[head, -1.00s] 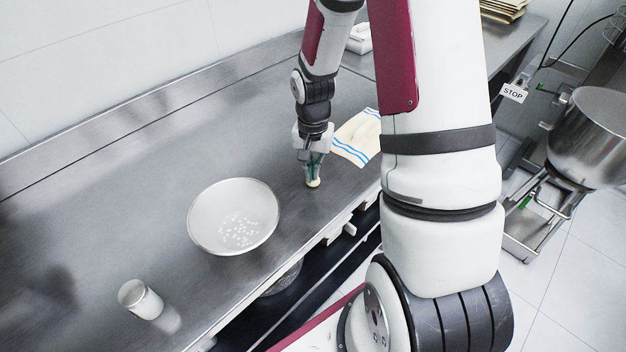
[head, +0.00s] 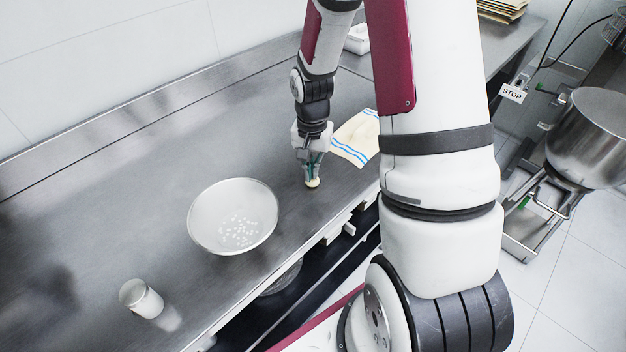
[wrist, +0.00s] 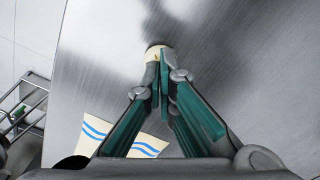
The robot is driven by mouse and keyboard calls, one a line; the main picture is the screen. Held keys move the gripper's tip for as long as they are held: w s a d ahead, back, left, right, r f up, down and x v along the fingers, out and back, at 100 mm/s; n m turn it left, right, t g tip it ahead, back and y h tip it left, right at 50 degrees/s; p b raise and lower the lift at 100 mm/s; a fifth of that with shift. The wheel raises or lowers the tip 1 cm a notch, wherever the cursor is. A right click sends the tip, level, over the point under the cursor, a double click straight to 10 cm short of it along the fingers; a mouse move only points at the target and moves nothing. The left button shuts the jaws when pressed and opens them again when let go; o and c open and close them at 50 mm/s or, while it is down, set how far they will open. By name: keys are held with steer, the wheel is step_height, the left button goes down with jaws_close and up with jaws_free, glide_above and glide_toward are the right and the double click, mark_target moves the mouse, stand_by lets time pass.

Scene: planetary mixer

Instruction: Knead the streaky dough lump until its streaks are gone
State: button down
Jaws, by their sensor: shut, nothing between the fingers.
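The dough lump (head: 313,183) is a small pale cream piece on the steel worktop, near its front edge. My gripper (head: 311,176) points down onto it with the fingers shut. In the wrist view the shut fingertips (wrist: 161,68) overlap the near side of the dough lump (wrist: 156,50), with nothing held between them. They seem to touch it, though the exact contact is hidden. Part of the dough is hidden behind the fingers, and streaks are too small to make out clearly.
A cream cloth with blue stripes (head: 357,138) lies right of the gripper. A round pan (head: 212,208) with small white bits and a pale cylinder (head: 141,299) stand to the left. The steel bowl (head: 590,140) is at far right. The worktop (head: 120,200) behind the pan is clear.

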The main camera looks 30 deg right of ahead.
steer(key=shift+r, duration=0.35)
steer(key=shift+f, duration=0.9)
stand_by(1.2)
steer(key=shift+r, duration=0.15)
steer(key=shift+r, duration=0.7)
steer(key=shift+r+p, duration=0.15)
steer(key=shift+p, duration=0.2)
steer(key=shift+r+p, duration=0.9)
steer(key=shift+r, duration=1.35)
